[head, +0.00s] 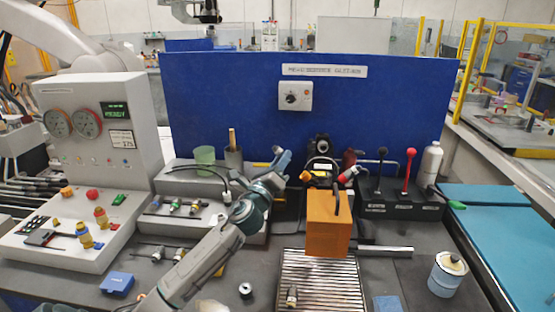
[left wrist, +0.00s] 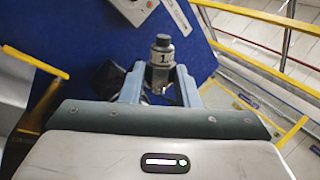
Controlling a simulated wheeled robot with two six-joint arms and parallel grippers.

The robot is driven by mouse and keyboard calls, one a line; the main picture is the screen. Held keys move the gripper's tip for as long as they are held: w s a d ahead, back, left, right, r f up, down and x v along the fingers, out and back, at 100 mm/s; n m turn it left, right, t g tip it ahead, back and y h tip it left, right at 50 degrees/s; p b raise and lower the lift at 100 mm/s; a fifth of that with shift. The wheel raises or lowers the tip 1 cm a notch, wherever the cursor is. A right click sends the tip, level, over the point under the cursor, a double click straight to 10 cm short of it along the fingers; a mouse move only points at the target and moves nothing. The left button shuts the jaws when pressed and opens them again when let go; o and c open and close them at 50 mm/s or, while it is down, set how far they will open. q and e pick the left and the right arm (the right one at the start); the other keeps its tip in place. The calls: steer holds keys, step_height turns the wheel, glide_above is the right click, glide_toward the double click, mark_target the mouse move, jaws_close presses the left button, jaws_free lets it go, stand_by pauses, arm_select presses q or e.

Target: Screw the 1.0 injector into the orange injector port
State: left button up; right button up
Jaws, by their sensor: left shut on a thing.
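My left gripper (head: 277,165) is raised in front of the blue panel in the head view. In the left wrist view its two fingers (left wrist: 160,82) are shut on a grey injector (left wrist: 162,57) with a dark cap and a mark starting with "1". The injector is hard to make out in the head view. A small orange fitting (head: 305,176) shows just right of and below the gripper, apart from it; I cannot tell if it is the orange injector port. An orange box (head: 328,228) stands below it. My right gripper is not in view.
A blue panel (head: 230,100) with a knob stands behind. A grey tray (head: 205,222) with several small fittings is left of my arm.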

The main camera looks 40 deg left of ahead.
arm_select(q)
steer(key=d+f, duration=0.1)
steer(key=w+d+f, duration=0.1)
steer(key=f+b, duration=0.1)
steer(key=shift+w+d, duration=0.25)
steer(key=shift+d, duration=0.15)
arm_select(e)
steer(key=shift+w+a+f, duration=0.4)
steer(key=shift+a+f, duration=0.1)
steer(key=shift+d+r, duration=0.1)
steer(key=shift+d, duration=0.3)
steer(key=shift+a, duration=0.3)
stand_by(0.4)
arm_select(q)
steer(key=shift+w+d+f, duration=0.4)
steer(key=shift+d+f, duration=0.25)
steer(key=shift+f, duration=0.1)
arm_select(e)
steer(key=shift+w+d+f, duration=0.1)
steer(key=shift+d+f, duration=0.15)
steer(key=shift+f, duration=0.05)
arm_select(q)
steer(key=o, duration=1.1)
steer(key=shift+c, duration=0.2)
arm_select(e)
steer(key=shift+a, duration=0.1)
